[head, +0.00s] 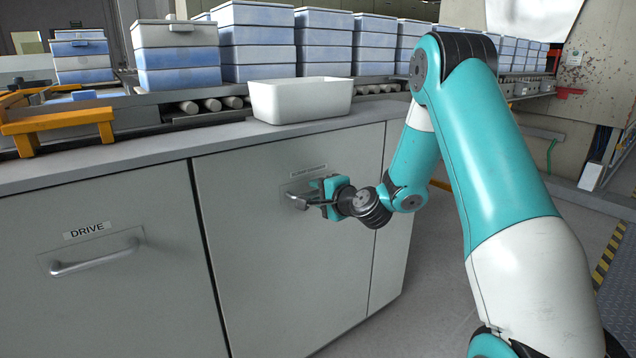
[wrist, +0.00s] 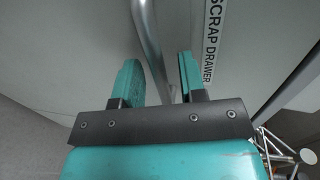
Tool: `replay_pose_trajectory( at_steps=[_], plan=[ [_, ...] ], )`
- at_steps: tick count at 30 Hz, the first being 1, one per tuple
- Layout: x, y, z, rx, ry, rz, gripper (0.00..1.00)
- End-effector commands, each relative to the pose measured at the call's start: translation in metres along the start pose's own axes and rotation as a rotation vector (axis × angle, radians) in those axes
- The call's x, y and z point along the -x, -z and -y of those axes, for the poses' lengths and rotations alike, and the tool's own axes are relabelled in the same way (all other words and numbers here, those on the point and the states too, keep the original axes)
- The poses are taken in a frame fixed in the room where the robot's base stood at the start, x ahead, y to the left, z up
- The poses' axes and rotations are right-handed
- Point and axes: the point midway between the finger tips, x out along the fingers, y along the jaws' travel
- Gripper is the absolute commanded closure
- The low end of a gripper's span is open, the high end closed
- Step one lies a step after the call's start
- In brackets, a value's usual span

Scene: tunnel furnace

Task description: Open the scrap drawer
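The scrap drawer (head: 275,265) is the grey front panel in the middle of the cabinet in the head view; it looks flush with its neighbours. Its label (wrist: 212,40) reads "SCRAP DRAWER" in the wrist view. The drawer's metal bar handle (head: 296,201) is partly hidden by my gripper (head: 318,198) in the head view. In the wrist view the handle (wrist: 147,38) runs between the two teal fingers of my gripper (wrist: 158,70). The fingers are apart, with visible gaps beside the bar, so my gripper is open around the handle.
A grey panel labelled "DRIVE" (head: 87,230) with its own bar handle (head: 95,257) is at the left. A white bin (head: 300,101) stands on the countertop (head: 160,148). Stacked blue-and-white boxes (head: 258,45) line the conveyor behind. Open floor (head: 440,270) lies right of the cabinet.

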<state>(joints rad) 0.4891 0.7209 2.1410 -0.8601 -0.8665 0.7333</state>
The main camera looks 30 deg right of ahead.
Motion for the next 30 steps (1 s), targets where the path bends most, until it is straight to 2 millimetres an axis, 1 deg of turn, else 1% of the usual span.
replay_pose_trajectory(
  at_steps=[4,11,12,14,15,16,30],
  plan=[
    [-0.0059,-0.0001,0.0003,0.000,0.001,0.000,0.62],
    [-0.0062,0.0002,-0.0005,0.000,0.001,-0.001,0.62],
    [-0.0061,0.0002,-0.0004,0.000,0.001,-0.001,0.71],
    [-0.0060,0.0003,-0.0004,0.000,0.001,-0.001,0.85],
    [-0.0060,0.0003,-0.0004,0.000,0.001,-0.001,0.94],
    [-0.0060,0.0003,-0.0004,0.000,0.001,-0.001,1.00],
    [-0.0064,-0.0008,-0.0006,0.001,-0.001,0.000,1.00]
  ],
)
